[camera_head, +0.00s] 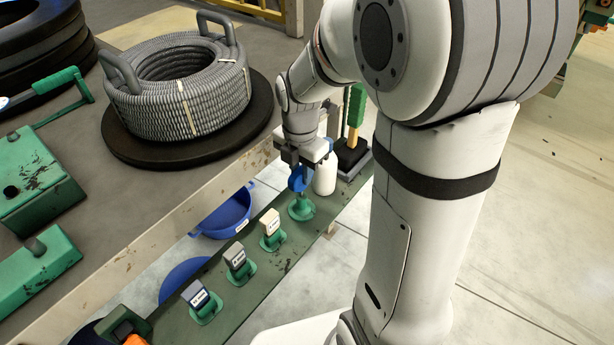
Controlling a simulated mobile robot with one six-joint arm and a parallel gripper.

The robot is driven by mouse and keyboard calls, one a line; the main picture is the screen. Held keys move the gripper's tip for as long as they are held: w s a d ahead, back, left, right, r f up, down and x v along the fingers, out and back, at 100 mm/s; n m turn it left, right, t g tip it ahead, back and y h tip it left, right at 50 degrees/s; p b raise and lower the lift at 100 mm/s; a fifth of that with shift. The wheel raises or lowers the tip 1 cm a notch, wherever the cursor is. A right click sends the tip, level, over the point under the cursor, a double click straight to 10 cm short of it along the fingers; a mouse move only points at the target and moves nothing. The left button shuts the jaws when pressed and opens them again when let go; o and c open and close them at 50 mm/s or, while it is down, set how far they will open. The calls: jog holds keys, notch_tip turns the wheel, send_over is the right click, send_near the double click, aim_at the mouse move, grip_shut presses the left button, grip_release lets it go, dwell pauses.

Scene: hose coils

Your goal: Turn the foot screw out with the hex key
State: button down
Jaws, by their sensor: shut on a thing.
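My gripper (301,163) points down at the right end of the low green shelf and is shut on a blue piece, which looks like the handle of the hex key (300,180). The blue piece is right above a round green holder (301,209) on the shelf. Its lower end meets or nearly meets the holder; I cannot tell if it is seated in it. The key's shaft does not show clearly. I cannot make out the foot screw in this view.
A white bottle (325,178) and a green-handled brush (354,118) stand close to my gripper. A grey hose coil (188,95) lies on the bench (190,188).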

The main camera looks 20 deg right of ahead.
jog(key=shift+r+p, duration=0.5)
jog(key=shift+r, duration=0.15)
jog(key=shift+r+p, duration=2.95)
jog(key=shift+r, duration=1.05)
jog(key=shift+f, duration=0.1)
